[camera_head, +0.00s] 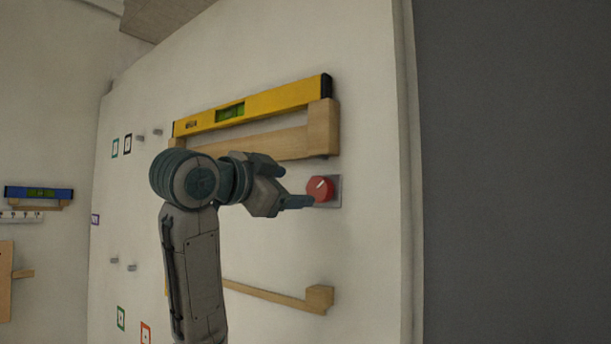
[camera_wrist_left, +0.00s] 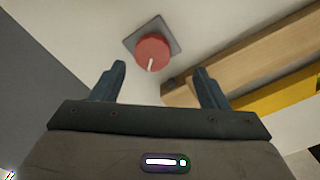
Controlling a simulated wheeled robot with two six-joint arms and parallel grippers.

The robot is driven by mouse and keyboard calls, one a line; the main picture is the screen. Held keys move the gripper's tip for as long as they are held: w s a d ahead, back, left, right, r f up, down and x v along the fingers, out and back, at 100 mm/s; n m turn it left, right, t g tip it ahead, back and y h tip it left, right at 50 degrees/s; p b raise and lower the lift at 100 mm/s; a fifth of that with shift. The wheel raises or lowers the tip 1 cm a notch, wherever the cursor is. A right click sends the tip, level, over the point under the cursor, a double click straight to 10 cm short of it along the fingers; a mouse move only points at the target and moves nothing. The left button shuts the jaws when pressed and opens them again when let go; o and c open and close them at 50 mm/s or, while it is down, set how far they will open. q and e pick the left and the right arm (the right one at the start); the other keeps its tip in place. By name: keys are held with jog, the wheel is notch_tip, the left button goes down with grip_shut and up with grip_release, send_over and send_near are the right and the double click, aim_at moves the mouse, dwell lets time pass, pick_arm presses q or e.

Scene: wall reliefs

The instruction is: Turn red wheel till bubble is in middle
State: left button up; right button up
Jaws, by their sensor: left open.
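The red wheel (camera_head: 319,187) is a round knob with a white mark, on a grey square plate on the wall. It also shows in the left wrist view (camera_wrist_left: 152,52), ahead of the fingers. A yellow spirit level (camera_head: 262,104) rests on a wooden shelf (camera_head: 270,143) above the wheel. Its green vial (camera_head: 230,111) shows, but the bubble is too small to tell. My left gripper (camera_head: 289,181) is open and empty, just left of the wheel; in the left wrist view its fingers (camera_wrist_left: 158,82) are apart with the wheel beyond them. My right gripper is not in view.
A second wooden rail (camera_head: 277,295) is on the wall below. A blue level (camera_head: 38,193) sits on a bracket at the far left. Small pegs (camera_head: 141,138) and framed markers are on the wall. The shelf is close to the wheel's upper side.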

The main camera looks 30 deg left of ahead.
aim_at(316, 187)
pick_arm(q)
jog(key=w, duration=0.1)
jog(key=w+p, duration=0.1)
jog(key=w, duration=0.1)
jog(key=shift+w+d+r, duration=0.1)
jog(key=shift+w+d, duration=0.2)
jog(key=shift+d, duration=0.05)
jog(key=shift+w+d+p, duration=0.2)
jog(key=shift+w+d, duration=0.2)
jog(key=shift+w, duration=0.2)
jog(key=shift+w+d+p, duration=0.15)
jog(key=shift+w+d, duration=0.2)
jog(key=shift+w, duration=0.25)
jog(key=shift+s+a, duration=0.2)
jog(key=shift+a, duration=0.05)
jog(key=shift+s+a, duration=0.1)
jog(key=shift+a, duration=0.05)
jog(key=shift+c, duration=0.2)
jog(key=c, duration=0.9)
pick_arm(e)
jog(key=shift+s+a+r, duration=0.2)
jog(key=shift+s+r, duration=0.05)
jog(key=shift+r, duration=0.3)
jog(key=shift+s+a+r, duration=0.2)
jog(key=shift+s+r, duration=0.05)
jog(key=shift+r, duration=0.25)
